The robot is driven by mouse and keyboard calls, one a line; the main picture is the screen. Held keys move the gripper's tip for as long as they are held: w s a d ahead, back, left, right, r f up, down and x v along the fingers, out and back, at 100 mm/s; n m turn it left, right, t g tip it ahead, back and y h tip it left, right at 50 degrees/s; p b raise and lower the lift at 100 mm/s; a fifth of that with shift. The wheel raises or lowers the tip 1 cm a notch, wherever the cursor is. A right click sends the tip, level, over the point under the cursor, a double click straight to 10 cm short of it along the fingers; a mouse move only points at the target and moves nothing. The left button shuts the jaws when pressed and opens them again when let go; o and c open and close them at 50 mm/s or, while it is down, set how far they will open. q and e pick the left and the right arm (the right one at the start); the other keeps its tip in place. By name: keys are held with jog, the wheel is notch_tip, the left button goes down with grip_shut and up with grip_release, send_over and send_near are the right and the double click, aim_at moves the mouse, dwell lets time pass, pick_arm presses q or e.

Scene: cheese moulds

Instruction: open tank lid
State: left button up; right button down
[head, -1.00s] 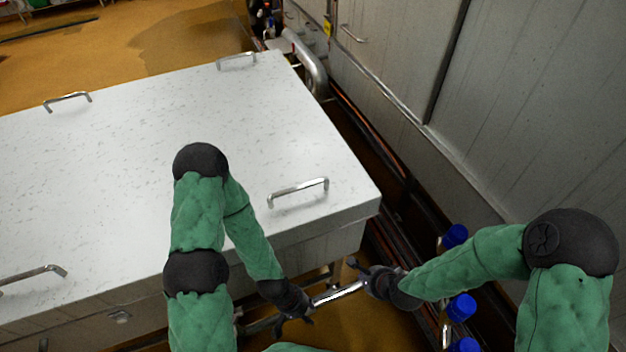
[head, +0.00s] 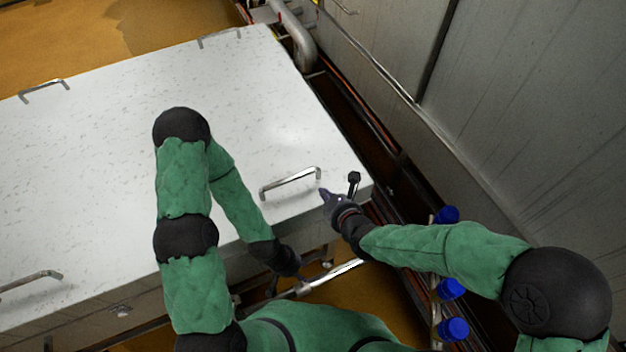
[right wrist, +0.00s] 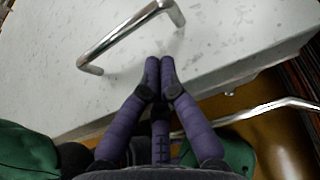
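The tank lid (head: 110,150) is a large flat white speckled slab, lying closed on the tank. Its near right metal handle (head: 291,181) is a raised bar near the lid's front edge; the handle also shows in the right wrist view (right wrist: 120,33).
Other handles stand at the lid's near left (head: 30,281), far left (head: 43,88) and far right (head: 220,36). A metal pipe (head: 330,276) runs below the front edge. A grey panelled wall (head: 530,120) closes the right side.

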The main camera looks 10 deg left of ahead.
aim_at(314, 188)
jog(key=b+x, duration=0.1)
jog(key=x, duration=0.6)
jog(key=shift+w+a+f+b, duration=0.1)
jog(key=shift+f+b, duration=0.2)
jog(key=shift+w+a+f, duration=0.25)
jog(key=shift+w+a, duration=0.05)
jog(key=shift+w, duration=0.2)
jog(key=shift+r, duration=0.1)
